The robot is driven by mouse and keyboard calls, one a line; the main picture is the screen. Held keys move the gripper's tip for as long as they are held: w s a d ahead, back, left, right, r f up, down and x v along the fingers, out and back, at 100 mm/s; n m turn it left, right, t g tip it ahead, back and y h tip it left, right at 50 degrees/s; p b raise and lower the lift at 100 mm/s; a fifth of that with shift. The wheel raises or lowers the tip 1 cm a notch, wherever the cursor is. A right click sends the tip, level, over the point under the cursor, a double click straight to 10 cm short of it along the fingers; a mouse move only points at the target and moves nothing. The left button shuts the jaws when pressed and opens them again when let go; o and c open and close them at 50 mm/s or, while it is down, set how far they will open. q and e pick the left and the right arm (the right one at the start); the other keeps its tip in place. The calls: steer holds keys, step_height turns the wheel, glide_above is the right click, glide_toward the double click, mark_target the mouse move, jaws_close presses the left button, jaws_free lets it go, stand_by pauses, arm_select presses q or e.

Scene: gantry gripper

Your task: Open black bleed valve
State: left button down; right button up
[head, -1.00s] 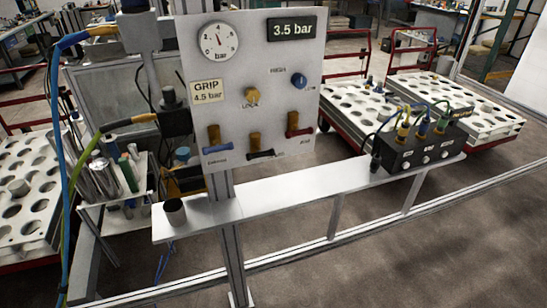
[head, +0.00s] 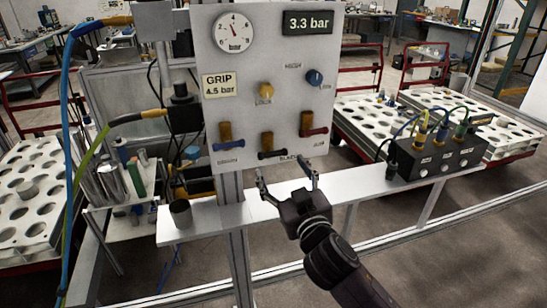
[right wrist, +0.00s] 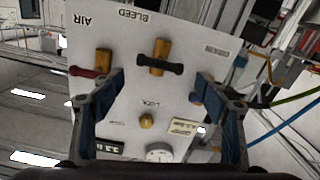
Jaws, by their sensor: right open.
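The black bleed valve (head: 266,153) is the middle of three lever valves low on the white panel (head: 225,105). Its black handle lies roughly level across a brass body. In the right wrist view, which shows the panel upside down, the black valve (right wrist: 160,63) sits under the BLEED label, between and beyond the fingers. My right gripper (head: 286,180) is open and empty, just below and in front of the valve, apart from it. It also shows in the right wrist view (right wrist: 165,95) with its fingers spread wide. My left gripper is not in view.
A red-handled valve (head: 306,131) is right of the black one and a blue-handled valve (head: 226,144) left. The panel has a gauge (head: 234,32), a 3.3 bar display (head: 307,22) and knobs. A shelf (head: 340,192) with a cup (head: 181,213) runs below.

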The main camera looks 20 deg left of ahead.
mark_target(274, 155)
steer(key=x, duration=0.7)
steer(key=shift+w+a+f+p, duration=0.1)
steer(key=shift+w+p, duration=0.1)
steer(key=shift+p, duration=0.15)
steer(key=c, duration=0.9)
steer(key=shift+o, duration=0.2)
